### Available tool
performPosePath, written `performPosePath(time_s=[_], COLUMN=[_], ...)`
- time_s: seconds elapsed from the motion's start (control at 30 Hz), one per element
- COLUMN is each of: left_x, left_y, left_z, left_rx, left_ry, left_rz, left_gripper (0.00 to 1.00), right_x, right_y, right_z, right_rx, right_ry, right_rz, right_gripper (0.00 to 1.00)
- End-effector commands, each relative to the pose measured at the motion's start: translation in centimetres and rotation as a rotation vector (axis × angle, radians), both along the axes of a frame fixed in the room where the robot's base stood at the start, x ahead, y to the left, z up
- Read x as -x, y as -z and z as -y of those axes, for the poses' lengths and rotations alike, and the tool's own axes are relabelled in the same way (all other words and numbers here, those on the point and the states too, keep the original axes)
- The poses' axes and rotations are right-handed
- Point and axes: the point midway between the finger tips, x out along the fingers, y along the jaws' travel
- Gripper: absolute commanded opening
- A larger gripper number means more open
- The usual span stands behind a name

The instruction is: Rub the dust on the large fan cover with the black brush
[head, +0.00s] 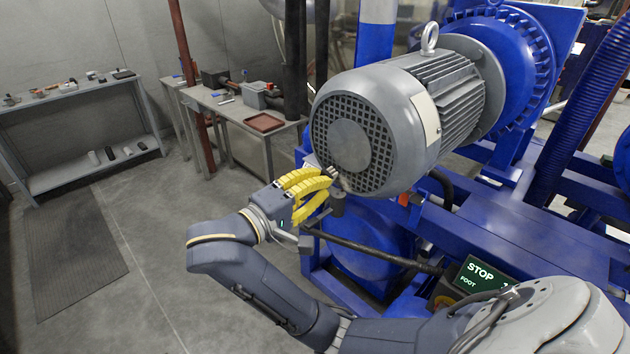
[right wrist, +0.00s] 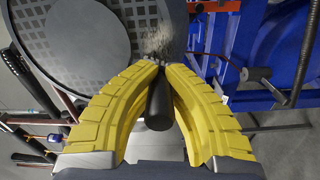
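The large fan cover (head: 353,147) is the round grey grille with a plain disc at its middle, on the end of the grey motor. It fills the upper left of the right wrist view (right wrist: 75,40). My right gripper (head: 330,180) has yellow fingers, closed around the black brush (right wrist: 158,108) at the cover's lower edge. The brush's dark handle also shows in the head view (head: 338,204). A pale grey fuzzy patch (right wrist: 158,40) lies just beyond the fingertips, over the grille's edge; I cannot tell dust from bristles. My left gripper is out of view.
The blue machine frame (head: 560,250) fills the right side, with a dark bar below the motor. A lit STOP sign (head: 483,273) stands near my right arm. Workbenches (head: 75,92) with small tools stand at the back left. The floor at left is open.

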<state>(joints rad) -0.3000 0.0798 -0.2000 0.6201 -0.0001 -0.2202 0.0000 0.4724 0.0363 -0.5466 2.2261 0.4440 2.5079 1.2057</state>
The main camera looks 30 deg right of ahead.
Motion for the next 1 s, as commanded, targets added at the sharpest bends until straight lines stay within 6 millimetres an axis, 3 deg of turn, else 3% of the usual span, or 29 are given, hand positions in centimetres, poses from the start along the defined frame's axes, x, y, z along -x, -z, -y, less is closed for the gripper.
performPosePath(time_s=[1.0], left_x=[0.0], left_y=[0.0], left_z=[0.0], left_rx=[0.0], left_ry=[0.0], left_rz=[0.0], left_gripper=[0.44], right_x=[5.5], right_y=[0.0], right_z=[1.1], right_rx=[0.0], right_ry=[0.0], right_rz=[-0.001], right_gripper=[0.0])
